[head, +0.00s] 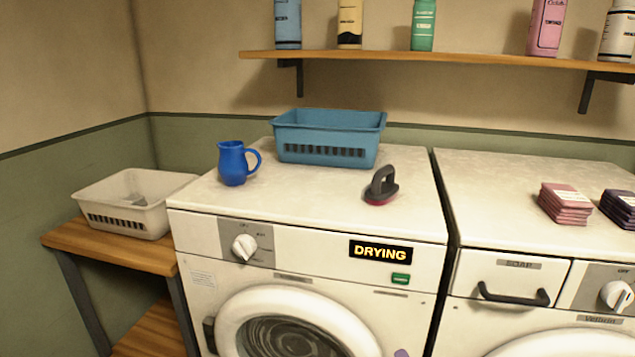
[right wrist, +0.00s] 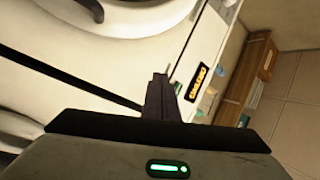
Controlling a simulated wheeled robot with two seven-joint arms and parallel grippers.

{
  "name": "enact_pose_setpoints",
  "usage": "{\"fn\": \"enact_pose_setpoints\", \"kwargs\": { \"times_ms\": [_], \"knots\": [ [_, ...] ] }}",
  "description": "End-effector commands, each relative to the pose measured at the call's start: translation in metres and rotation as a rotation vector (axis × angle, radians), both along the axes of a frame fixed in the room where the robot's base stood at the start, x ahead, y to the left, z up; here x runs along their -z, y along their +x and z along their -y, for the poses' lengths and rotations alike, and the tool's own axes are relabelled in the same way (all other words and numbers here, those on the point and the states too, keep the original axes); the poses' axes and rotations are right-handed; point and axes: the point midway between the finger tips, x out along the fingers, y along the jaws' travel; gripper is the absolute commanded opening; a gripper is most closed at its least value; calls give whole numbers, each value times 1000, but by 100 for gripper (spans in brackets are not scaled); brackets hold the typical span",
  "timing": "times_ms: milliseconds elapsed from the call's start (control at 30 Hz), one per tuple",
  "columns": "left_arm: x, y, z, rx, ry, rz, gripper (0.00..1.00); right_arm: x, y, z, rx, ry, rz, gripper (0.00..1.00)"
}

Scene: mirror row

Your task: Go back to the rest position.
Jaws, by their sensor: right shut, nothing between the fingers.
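My right gripper (right wrist: 160,97) shows in the right wrist view, with its dark fingers together and nothing between them. It is in front of the white machines, apart from them as far as I can see. The dryer (head: 320,210) stands in the middle of the head view with a lit DRYING sign (head: 380,251); the sign also shows, tilted, in the right wrist view (right wrist: 199,82).
On the dryer are a blue jug (head: 233,165), a blue basket (head: 328,140) and a dark-handled brush (head: 381,186). A white basket (head: 128,215) sits on a wooden stand (head: 112,249) at left. The washer (head: 520,180) bears folded cloths (head: 565,204). A shelf (head: 440,57) holds several bottles.

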Motion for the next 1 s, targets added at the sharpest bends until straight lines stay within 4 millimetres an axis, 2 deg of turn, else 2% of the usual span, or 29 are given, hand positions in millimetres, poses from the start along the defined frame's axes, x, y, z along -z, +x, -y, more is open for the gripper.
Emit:
{"fn": "enact_pose_setpoints", "kwargs": {
  "times_ms": [33, 167, 200, 300, 400, 500, 600, 1000],
  "knots": [
    [2, -1, -1, -2, 0, -1, 0, 32, -18, 2, 30, -127, -93, 0],
    [5, -1, -4, -8, 0, -2, 0, 103, -68, 3, 29, -489, -318, 0],
    [6, -2, -5, -10, 1, -3, 0, 123, -86, 3, 6, -596, -380, 0],
    [11, -4, -8, -14, 6, -10, 0, 163, -134, 0, -94, -836, -508, 0],
    [15, -6, -11, -16, 9, -17, 0, 190, -176, -4, -211, -1012, -590, 0],
    [15, -6, -11, -17, 9, -16, 0, 204, -204, -6, -301, -1123, -629, 0],
    [15, -6, -11, -18, 8, -14, 0, 209, -218, -8, -348, -1172, -644, 0],
    [15, -6, -10, -16, 6, -13, 0, 211, -220, -8, -358, -1184, -645, 0]
  ]
}}
